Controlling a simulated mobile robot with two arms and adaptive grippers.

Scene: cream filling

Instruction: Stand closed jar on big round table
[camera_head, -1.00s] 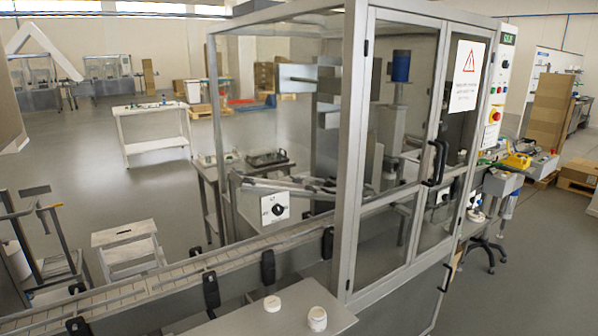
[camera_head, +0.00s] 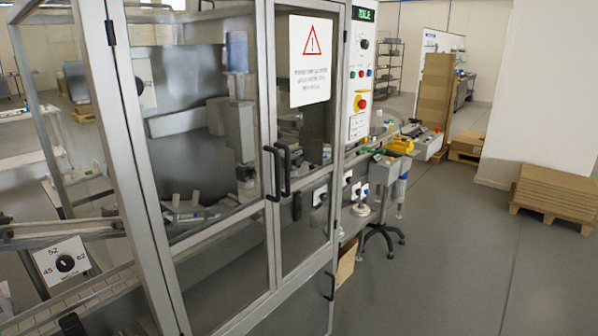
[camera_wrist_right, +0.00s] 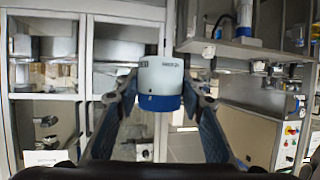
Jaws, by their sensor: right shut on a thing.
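The closed jar (camera_wrist_right: 160,75) is white with printed lettering and a blue lid-like band at its lower end in the right wrist view. My right gripper (camera_wrist_right: 159,99) is shut on it, one finger on each side. The jar is held in the air, clear of any surface that I can see. My right gripper does not show in the head view. My left gripper is not in view. No big round table can be made out in the frames.
A glass-doored machine (camera_head: 225,160) with black handles (camera_head: 279,172) fills the left and middle of the head view. Past it stand a workbench with yellow items (camera_head: 399,145), a stack of flat cardboard (camera_head: 560,190) and a white wall block (camera_head: 540,90). The grey floor (camera_head: 470,260) at right is clear.

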